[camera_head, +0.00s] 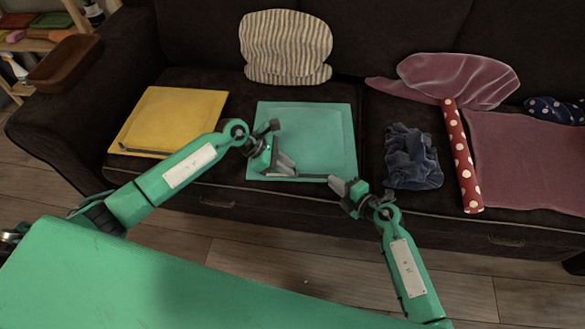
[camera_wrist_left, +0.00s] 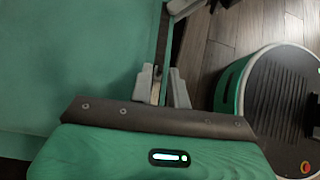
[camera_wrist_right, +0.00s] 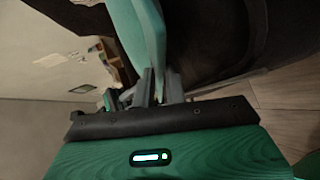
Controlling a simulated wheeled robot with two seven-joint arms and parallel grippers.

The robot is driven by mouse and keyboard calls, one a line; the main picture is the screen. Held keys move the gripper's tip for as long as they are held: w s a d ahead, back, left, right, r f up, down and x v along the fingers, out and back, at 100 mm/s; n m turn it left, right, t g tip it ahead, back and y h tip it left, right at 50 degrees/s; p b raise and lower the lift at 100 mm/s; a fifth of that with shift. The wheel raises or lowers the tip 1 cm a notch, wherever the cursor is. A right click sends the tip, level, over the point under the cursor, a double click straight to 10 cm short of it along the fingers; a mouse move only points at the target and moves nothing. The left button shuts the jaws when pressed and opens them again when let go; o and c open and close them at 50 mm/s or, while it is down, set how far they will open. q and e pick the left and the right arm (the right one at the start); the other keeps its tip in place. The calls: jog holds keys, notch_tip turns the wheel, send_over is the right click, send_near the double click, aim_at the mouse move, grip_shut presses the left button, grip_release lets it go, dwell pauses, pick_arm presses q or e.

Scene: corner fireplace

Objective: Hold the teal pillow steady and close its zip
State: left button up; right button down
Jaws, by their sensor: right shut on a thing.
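The teal pillow (camera_head: 318,128) lies flat on the sofa seat, its front edge toward me. My left gripper (camera_head: 284,165) is over the pillow's front edge, left of the middle. In the left wrist view its fingers (camera_wrist_left: 163,88) stand apart, with the pillow's edge between or just below them; contact is unclear. My right gripper (camera_head: 340,186) is shut at the pillow's front right corner. In the right wrist view its fingers (camera_wrist_right: 160,88) close at the end of the pillow's edge (camera_wrist_right: 150,35). The zip pull is hidden or too small to make out.
A yellow pillow (camera_head: 185,115) lies left and a striped pillow (camera_head: 286,45) leans behind. A crumpled blue cloth (camera_head: 411,160), a red dotted roll (camera_head: 462,160) and pink fabric (camera_head: 525,150) lie right. A wooden shelf (camera_head: 40,45) stands beyond the sofa arm.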

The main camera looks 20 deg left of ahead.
pick_arm(q)
jog(key=shift+x, duration=1.3)
grip_shut()
jog(key=shift+s+a, duration=0.3)
jog(key=shift+a, duration=1.2)
jog(key=shift+s+a, duration=0.3)
jog(key=shift+a, duration=1.15)
jog(key=shift+s+a, duration=0.35)
jog(key=shift+a, duration=1.15)
pick_arm(e)
jog(key=shift+d, duration=0.1)
pick_arm(q)
grip_release()
